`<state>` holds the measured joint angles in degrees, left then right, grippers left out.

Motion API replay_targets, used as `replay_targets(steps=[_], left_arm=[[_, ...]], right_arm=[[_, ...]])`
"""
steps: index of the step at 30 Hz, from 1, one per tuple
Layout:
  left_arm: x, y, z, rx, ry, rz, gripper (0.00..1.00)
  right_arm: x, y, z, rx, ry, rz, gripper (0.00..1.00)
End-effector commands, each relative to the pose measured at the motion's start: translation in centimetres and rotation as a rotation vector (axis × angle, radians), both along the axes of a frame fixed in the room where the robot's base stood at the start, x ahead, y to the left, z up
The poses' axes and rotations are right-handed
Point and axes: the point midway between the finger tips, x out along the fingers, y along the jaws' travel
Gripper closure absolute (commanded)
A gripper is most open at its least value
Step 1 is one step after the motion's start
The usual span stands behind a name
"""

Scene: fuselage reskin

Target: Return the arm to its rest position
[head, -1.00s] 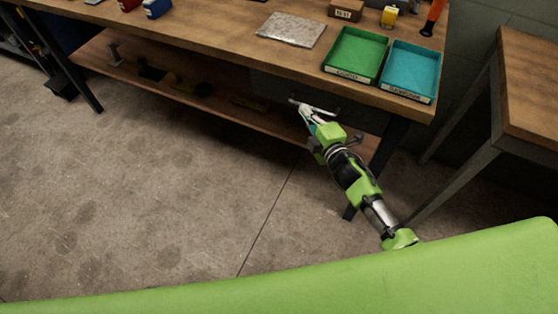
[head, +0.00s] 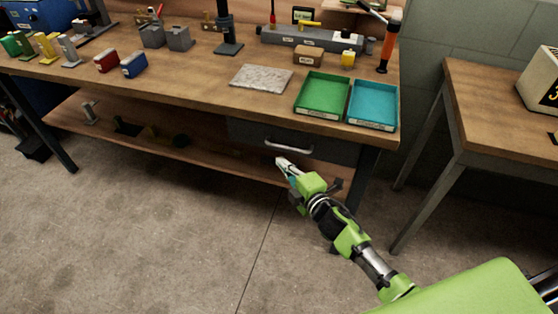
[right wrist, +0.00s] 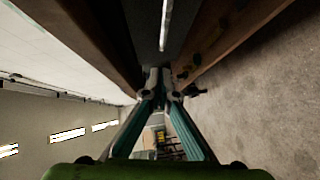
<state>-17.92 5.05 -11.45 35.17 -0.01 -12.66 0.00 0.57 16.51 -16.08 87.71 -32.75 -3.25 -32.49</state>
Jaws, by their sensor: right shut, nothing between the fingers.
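My right arm (head: 340,225) is green and black and reaches up from the lower right in the head view. Its gripper (head: 281,161) is in front of the workbench, just below the drawer handle (head: 289,146). In the right wrist view the gripper's fingers (right wrist: 159,76) meet at their tips, with nothing between them. Whether the tips touch the bench front cannot be told from the head view. The drawer (head: 330,149) under the bench top looks closed. My left gripper is not in view.
The wooden workbench (head: 190,88) carries a green tray (head: 322,95), a teal tray (head: 372,104), a grey slab (head: 262,78) and several tools and blocks. A lower shelf (head: 180,148) runs beneath it. A second table (head: 500,100) stands at right. The floor (head: 140,240) in front is clear.

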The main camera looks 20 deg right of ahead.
Motion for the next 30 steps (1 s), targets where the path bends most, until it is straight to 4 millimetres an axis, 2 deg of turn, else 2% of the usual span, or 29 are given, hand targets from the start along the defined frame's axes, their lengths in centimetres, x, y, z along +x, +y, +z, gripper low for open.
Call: replay_targets(steps=[9,12,16,23,26,29,30], left_arm=[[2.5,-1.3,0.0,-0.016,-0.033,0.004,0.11],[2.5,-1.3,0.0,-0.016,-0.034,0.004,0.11],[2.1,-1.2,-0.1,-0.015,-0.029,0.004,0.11],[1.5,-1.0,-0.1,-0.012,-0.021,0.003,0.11],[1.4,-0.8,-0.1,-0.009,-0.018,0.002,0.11],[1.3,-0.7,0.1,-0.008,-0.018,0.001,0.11],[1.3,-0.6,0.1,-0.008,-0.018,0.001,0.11]], right_arm=[[-5.0,-1.0,0.5,0.001,0.003,0.001,1.00],[-6.2,-1.3,0.7,0.000,0.003,0.000,1.00],[-7.1,-1.5,0.9,0.001,0.002,0.000,1.00],[-7.4,-1.6,0.8,0.003,0.006,-0.001,1.00],[-7.6,-2.0,-1.1,0.028,0.047,-0.019,1.00],[-8.6,-2.9,-5.7,0.094,0.150,-0.067,1.00],[-9.3,-3.5,-8.2,0.130,0.206,-0.096,1.00]])
